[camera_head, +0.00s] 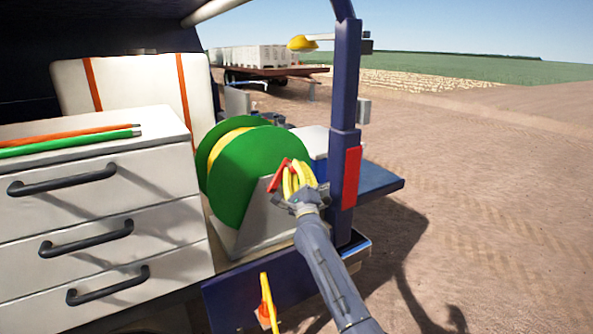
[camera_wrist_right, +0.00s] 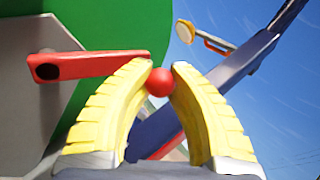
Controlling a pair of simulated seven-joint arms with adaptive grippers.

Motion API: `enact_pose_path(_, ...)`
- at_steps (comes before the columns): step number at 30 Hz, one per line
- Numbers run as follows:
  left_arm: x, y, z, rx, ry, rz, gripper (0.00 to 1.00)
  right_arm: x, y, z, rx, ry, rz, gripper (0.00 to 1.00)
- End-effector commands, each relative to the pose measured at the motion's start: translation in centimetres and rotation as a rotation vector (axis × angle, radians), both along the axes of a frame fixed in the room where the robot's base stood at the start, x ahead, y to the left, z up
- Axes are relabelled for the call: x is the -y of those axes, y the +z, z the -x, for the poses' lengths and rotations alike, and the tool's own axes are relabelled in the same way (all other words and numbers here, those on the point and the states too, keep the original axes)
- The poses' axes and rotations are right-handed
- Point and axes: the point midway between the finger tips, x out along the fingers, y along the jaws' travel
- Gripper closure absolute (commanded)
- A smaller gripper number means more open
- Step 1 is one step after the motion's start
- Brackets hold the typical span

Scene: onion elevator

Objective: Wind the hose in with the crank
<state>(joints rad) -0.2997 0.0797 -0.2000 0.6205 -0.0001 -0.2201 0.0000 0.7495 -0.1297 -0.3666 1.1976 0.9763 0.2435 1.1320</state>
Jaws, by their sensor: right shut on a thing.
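The hose reel (camera_head: 255,165) has green discs with yellow hose wound between them, and it sits in a grey stand (camera_head: 258,215) on the truck bed. Its red crank (camera_head: 279,176) is on the side facing my right arm; the crank arm (camera_wrist_right: 90,66) also shows in the right wrist view. My right gripper (camera_head: 297,178), with yellow ribbed fingers, is shut on the red crank knob (camera_wrist_right: 160,82), near its fingertips. A yellow hose end (camera_head: 266,290) with an orange part hangs below the bed edge. My left gripper is not in view.
A white drawer cabinet (camera_head: 100,215) with black handles stands left of the reel, with green and orange rods (camera_head: 70,142) on top. A dark blue post (camera_head: 346,120) with a red panel rises close to the right of my right gripper. Open dirt ground lies beyond.

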Motion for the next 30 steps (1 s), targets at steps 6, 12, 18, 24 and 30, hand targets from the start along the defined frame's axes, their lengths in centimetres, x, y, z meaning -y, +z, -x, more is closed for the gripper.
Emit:
enact_pose_path(6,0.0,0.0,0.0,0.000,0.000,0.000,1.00,0.1,-0.1,0.0,0.000,-0.001,0.001,0.76)
enact_pose_path(12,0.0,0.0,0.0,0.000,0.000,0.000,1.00,0.1,0.0,0.0,0.000,-0.001,0.001,0.52)
enact_pose_path(18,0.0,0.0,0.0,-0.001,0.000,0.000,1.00,0.0,0.0,0.0,0.000,0.000,0.001,0.48)
enact_pose_path(24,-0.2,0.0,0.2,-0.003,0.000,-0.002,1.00,0.1,-0.3,0.4,0.000,0.000,0.000,0.48)
enact_pose_path(30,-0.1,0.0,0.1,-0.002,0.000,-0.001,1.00,0.6,-1.3,2.3,-0.001,0.001,-0.003,0.48)
